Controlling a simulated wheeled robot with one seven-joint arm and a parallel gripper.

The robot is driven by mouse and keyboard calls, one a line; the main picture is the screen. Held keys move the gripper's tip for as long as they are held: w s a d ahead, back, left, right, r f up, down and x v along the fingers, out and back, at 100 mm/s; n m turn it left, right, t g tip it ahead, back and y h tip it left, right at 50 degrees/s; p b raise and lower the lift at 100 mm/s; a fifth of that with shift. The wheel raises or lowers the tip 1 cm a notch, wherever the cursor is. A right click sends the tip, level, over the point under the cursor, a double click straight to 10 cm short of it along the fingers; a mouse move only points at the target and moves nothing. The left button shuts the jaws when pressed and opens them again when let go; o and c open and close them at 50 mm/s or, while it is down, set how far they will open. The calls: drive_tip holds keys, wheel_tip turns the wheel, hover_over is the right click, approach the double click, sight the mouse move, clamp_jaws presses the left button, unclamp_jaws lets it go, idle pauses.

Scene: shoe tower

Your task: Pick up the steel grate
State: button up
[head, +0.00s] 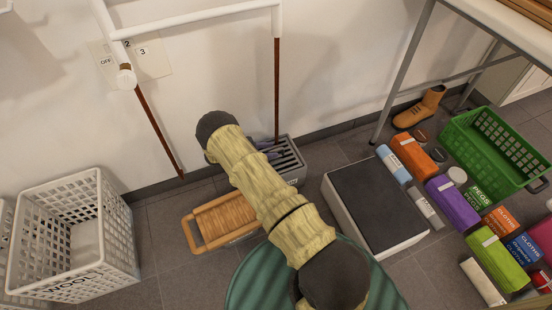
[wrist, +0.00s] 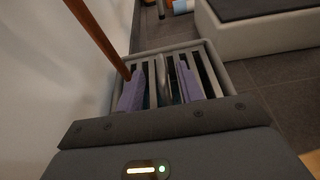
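The steel grate is a set of pale parallel bars with dark gaps. In the wrist view the grate (wrist: 161,78) lies in the top of a grey box (wrist: 205,47). In the head view the grate (head: 288,160) shows partly, right of my forearm. My gripper (wrist: 158,78) has two purple fingers, spread apart over the grate with bars visible between them. In the head view my gripper (head: 270,150) is mostly hidden by my arm. I cannot tell whether the fingers touch the bars.
A brown post (wrist: 100,38) stands close at the box's left. A dark-topped pale block (head: 378,205) stands to the right, and a white basket (head: 75,235) at far left. The wall is close behind.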

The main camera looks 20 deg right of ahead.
sight(280, 150)
drive_tip(key=b+x, duration=0.1)
drive_tip(key=x, duration=0.1)
drive_tip(key=b+x, duration=0.2)
drive_tip(key=shift+s+f, duration=0.1)
drive_tip(key=shift+f, duration=0.2)
drive_tip(key=shift+d+b, duration=0.45)
drive_tip(key=shift+d, duration=0.05)
drive_tip(key=shift+r, duration=0.1)
clamp_jaws()
